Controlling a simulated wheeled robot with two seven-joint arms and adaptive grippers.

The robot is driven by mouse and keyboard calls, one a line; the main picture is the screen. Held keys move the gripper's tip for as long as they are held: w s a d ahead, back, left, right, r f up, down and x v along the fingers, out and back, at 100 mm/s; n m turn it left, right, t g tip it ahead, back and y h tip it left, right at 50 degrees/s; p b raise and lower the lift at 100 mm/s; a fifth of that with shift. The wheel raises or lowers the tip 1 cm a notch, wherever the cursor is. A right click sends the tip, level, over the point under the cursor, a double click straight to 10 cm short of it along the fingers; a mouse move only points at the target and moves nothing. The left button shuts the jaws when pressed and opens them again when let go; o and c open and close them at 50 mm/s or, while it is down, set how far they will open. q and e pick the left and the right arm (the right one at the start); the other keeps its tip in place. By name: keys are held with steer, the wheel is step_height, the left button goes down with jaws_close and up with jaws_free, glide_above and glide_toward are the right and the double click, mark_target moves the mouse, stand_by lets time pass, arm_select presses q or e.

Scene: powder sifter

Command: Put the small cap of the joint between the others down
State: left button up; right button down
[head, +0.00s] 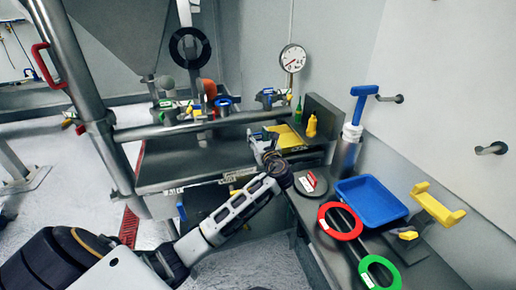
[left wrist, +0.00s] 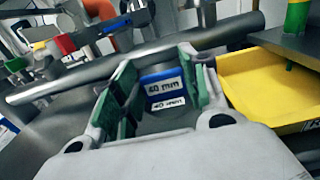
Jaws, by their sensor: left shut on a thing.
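My left gripper (head: 266,143) is over the bench at the front of the yellow tray, its arm reaching up from the lower left. In the left wrist view its green-padded fingers (left wrist: 155,88) are closed around a dark grey piece with a blue band (left wrist: 163,80) and labels that seem to read 60 mm and 40 mm. A round dark piece with a red-and-white label (head: 310,183) lies on the side bench. My right gripper is not in view.
The yellow tray (left wrist: 262,85) is close on the right of the gripper. A steel pipe (head: 180,128) with clamps crosses behind.

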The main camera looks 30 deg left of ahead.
arm_select(q)
steer(key=shift+f, duration=0.1)
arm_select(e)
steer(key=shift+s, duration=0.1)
arm_select(q)
steer(key=shift+f, duration=0.2)
step_height(320, 180, down, 4)
steer(key=shift+r+b, duration=0.1)
steer(key=shift+b, duration=0.35)
steer(key=shift+f, duration=0.3)
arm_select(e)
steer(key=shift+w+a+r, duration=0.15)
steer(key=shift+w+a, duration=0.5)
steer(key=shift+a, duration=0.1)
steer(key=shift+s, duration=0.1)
